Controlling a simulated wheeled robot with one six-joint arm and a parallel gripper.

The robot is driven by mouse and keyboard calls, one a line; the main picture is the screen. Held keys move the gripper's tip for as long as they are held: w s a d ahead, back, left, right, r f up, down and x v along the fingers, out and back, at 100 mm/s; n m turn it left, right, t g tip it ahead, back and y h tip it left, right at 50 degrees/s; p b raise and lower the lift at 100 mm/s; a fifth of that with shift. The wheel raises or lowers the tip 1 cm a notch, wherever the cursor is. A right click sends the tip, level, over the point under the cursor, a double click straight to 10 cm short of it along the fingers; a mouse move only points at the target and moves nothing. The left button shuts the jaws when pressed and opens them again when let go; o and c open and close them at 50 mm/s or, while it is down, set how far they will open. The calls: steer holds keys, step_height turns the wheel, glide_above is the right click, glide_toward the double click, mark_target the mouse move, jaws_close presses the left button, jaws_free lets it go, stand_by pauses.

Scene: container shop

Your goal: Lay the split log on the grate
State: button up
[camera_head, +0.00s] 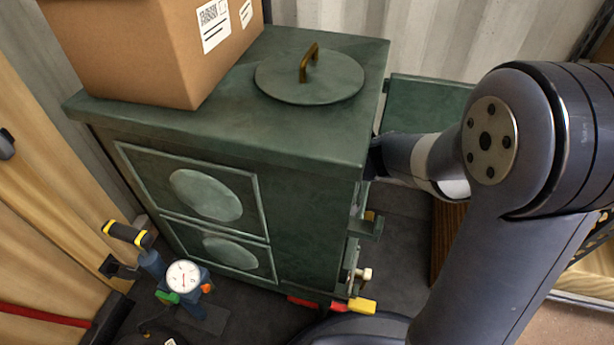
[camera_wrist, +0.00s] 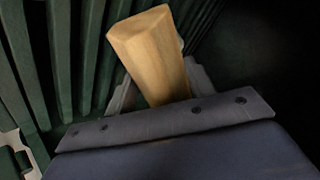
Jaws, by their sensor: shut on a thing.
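The split log (camera_wrist: 155,48) is a pale wooden wedge in the wrist view. My gripper (camera_wrist: 162,88) is shut on it, with a finger on each side, and the log's far end sticks out beyond the fingers. Dark green parallel bars, which look like the grate (camera_wrist: 65,60), run along the left and behind the log. I cannot tell whether the log touches them. In the head view my arm reaches into the right side of the green stove (camera_head: 310,215), and the stove hides my gripper and the log.
A green door panel (camera_head: 425,105) stands open behind my arm. A cardboard box (camera_head: 140,50) and a round lid with a brass handle (camera_head: 310,82) are on the stove top. A pump with a gauge (camera_head: 183,277) stands at the lower left. The wrist view is dark at right.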

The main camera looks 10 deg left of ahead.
steer(key=o, duration=1.2)
steer(key=p+v, duration=0.3)
steer(key=v, duration=0.7)
steer(key=shift+s+d+r, duration=0.1)
steer(key=shift+d+r, duration=0.15)
steer(key=shift+d, duration=0.05)
steer(key=b+x, duration=0.3)
steer(key=x, duration=0.8)
steer(key=shift+f, duration=0.2)
steer(key=shift+r+p, duration=0.65)
steer(key=shift+r, duration=0.1)
steer(key=shift+r+p, duration=0.55)
steer(key=shift+p, duration=0.1)
steer(key=shift+d+r, duration=0.1)
steer(key=shift+d, duration=0.2)
